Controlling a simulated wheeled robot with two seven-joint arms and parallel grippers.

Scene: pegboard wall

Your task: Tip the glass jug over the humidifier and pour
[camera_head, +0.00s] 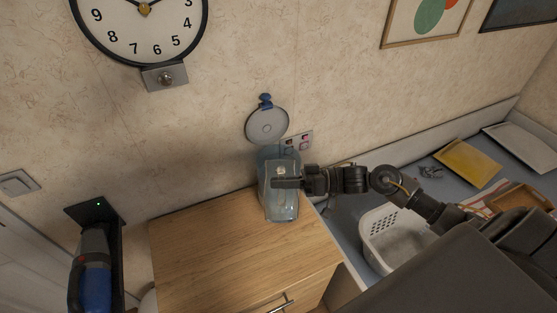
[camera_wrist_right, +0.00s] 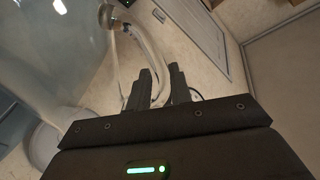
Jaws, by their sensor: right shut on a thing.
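The clear glass jug (camera_head: 283,209) is above the wooden cabinet, in front of the humidifier in the head view. My right gripper (camera_head: 286,183) comes in from the right and is shut on the jug. In the right wrist view the fingers (camera_wrist_right: 158,88) close around the jug's curved handle (camera_wrist_right: 142,40), with blurred glass to the left. The humidifier (camera_head: 267,157) is a bluish see-through body at the wall, mostly hidden behind the jug. Its round grey lid (camera_head: 266,126) stands raised with a blue knob. I cannot tell the jug's exact tilt or any water flow. My left gripper is not in view.
The wooden cabinet top (camera_head: 210,245) is bare to the left of the jug. A white basket (camera_head: 376,240) stands on the grey counter at right, with a yellow folder (camera_head: 468,163) beyond. A wall-mounted blue device (camera_head: 96,270) is at lower left. A clock (camera_head: 141,22) hangs above.

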